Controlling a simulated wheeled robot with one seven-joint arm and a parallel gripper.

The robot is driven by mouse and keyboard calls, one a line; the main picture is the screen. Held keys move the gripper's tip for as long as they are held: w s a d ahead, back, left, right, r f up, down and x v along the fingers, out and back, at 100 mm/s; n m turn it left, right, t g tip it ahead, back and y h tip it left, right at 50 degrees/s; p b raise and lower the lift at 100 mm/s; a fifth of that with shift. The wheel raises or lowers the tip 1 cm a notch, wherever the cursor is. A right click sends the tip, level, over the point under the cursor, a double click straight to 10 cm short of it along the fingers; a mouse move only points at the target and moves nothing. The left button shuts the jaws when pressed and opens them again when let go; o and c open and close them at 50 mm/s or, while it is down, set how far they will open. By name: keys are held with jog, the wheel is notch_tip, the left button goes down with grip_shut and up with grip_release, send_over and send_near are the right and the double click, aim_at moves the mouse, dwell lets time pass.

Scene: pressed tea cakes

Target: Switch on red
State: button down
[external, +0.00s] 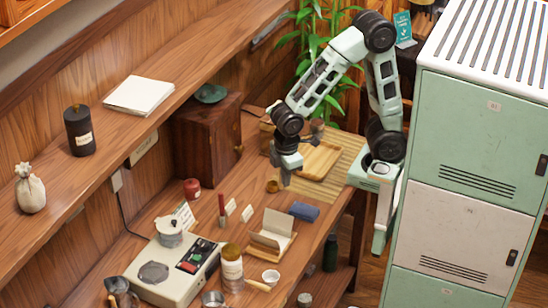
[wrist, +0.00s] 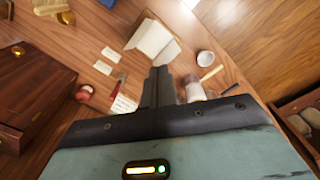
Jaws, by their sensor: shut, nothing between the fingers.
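A cream appliance (external: 180,290) stands on the wooden counter at the lower left in the external view. Its dark control panel (external: 194,256) carries small red and green parts, too small to tell their setting. My gripper (external: 285,180) is above the counter, well up and right of the appliance, near the wooden tray. In the wrist view my gripper (wrist: 159,85) has its fingers together, with nothing between them. The appliance does not show in the wrist view; my gripper body covers the lower part of that view.
A white canister (external: 232,268), a small cup (external: 271,277) and an open booklet (external: 271,232) stand near the appliance. A red-handled tool (external: 221,207) and a red jar (external: 192,188) stand behind. A wooden cabinet (external: 200,140) is left of my gripper.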

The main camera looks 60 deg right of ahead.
jog(key=w+a+f+n+t+h, duration=0.25)
jog(key=w+a+n, duration=0.35)
jog(key=w+a, duration=0.65)
jog(key=n+t, duration=0.5)
jog(key=t, duration=0.1)
send_over(185, 263)
jog(key=s+a, duration=0.1)
jog(key=s, duration=0.3)
notch_tip(185, 263, down, 4)
jog(key=shift+w+f, duration=0.1)
jog(key=shift+w+f+b, duration=0.2)
jog(key=shift+f+b, duration=0.55)
jog(key=shift+f, duration=0.7)
jog(key=shift+w+f+b, duration=0.25)
jog(key=shift+f+b, duration=0.55)
jog(key=shift+f, duration=0.6)
jog(key=shift+w+f+b, duration=0.2)
jog(key=shift+f+b, duration=0.55)
jog(key=shift+f, duration=0.7)
jog(key=shift+f, duration=0.15)
jog(key=shift+f+b, duration=0.25)
jog(key=shift+b, duration=0.05)
jog(key=shift+f, duration=0.15)
